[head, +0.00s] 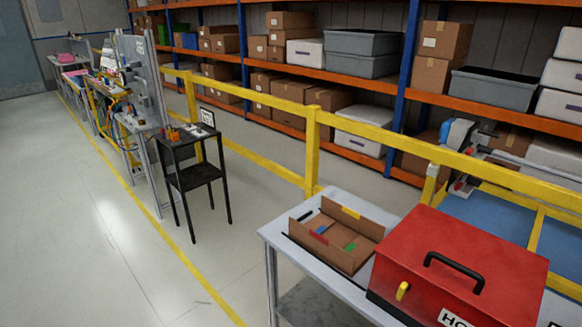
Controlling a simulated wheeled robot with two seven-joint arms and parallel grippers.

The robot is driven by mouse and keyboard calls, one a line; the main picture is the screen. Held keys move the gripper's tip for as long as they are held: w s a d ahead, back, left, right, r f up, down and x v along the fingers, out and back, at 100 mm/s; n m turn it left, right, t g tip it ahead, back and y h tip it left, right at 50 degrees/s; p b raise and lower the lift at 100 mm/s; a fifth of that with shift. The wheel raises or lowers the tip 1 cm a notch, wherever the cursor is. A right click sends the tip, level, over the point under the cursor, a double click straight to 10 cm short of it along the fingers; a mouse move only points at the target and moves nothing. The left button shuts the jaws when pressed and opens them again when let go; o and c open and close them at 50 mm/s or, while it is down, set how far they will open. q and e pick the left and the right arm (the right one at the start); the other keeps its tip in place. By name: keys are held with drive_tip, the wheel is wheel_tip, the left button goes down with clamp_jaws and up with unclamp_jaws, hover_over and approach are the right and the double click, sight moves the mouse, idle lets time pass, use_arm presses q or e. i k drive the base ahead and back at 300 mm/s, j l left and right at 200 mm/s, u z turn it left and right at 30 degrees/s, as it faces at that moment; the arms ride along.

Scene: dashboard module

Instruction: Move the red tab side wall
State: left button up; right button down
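A brown cardboard tray or open box (369,229) sits on the grey table, left of a red case. Its near side wall (340,256) bears a red tab (318,237) toward its left end. The far wall carries a yellow tab (350,212). A blue patch (321,229) and a green patch (350,246) show inside, on or near the floor of the box. Both walls look upright. Whether the red tab wall is loose or fixed cannot be told. Neither of my grippers is in view.
The red case (455,262) with a black handle fills the table's right side. A yellow rail (313,150) runs behind the table, with loaded shelves beyond. A black stand (190,160) is left of the table. The floor (130,250) at left is open.

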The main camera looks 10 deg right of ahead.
sight(335, 253)
drive_tip(key=i+j+z, duration=0.1)
drive_tip(key=z, duration=1)
drive_tip(key=j+z, duration=0.4)
drive_tip(key=j, duration=0.25)
drive_tip(key=j+z, duration=0.35)
drive_tip(key=j, duration=0.35)
drive_tip(key=k+j+z, duration=0.1)
drive_tip(key=j+z, duration=0.3)
drive_tip(key=j, duration=0.25)
drive_tip(key=k+j, duration=0.1)
drive_tip(key=j, duration=0.75)
drive_tip(key=k+j, duration=0.15)
drive_tip(key=j, duration=0.25)
